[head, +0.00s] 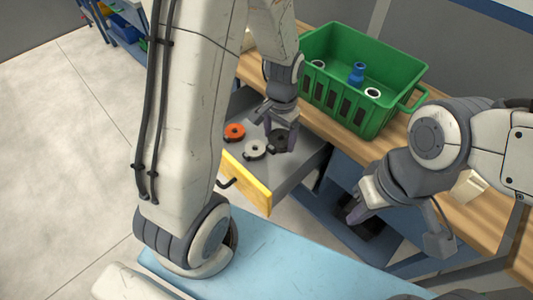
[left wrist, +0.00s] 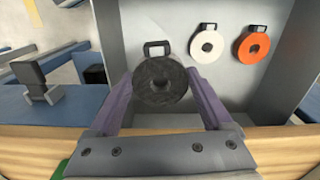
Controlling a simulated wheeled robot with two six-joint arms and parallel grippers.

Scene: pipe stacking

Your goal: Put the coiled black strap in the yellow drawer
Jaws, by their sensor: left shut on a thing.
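The coiled black strap (head: 277,142) is a dark ring with a small buckle loop. It also shows in the left wrist view (left wrist: 160,98), between the two purple fingers. My left gripper (head: 281,136) is shut on it, over the inside of the open drawer with the yellow front (head: 247,184). I cannot tell whether the strap touches the drawer floor. The grey drawer floor also shows in the left wrist view (left wrist: 235,92). My right gripper (head: 354,214) is apart from the drawer, to its right; its finger opening cannot be made out.
An orange coil (head: 234,131) and a white coil (head: 255,150) lie in the drawer beside the strap. A green crate (head: 345,112) with a blue item and white-rimmed pipes stands on the wooden bench (head: 322,127) behind the drawer.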

